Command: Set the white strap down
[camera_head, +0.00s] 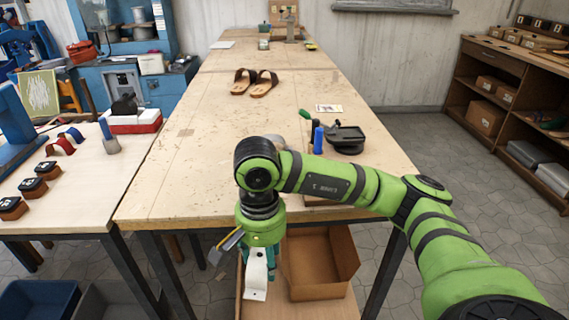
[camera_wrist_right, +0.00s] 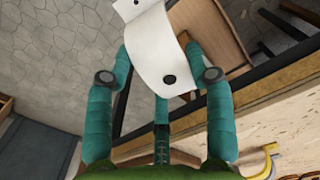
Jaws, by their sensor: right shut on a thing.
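The white strap (camera_head: 256,282) hangs below my right gripper (camera_head: 259,257), in front of the workbench's near edge and below its top. In the right wrist view the strap (camera_wrist_right: 160,62) is a curved white band with a dark round spot. The teal fingers of my right gripper (camera_wrist_right: 158,80) close around it there. The strap is clear of the bench top in the head view. My left gripper is not in view.
An open cardboard box (camera_head: 323,265) stands just right of the strap, on a low board (camera_head: 310,309). The workbench (camera_head: 200,150) carries brown sandals (camera_head: 255,82), a blue bottle (camera_head: 318,137) and a dark device (camera_head: 345,139). Its left middle is clear. A side table (camera_head: 100,185) holds coloured straps.

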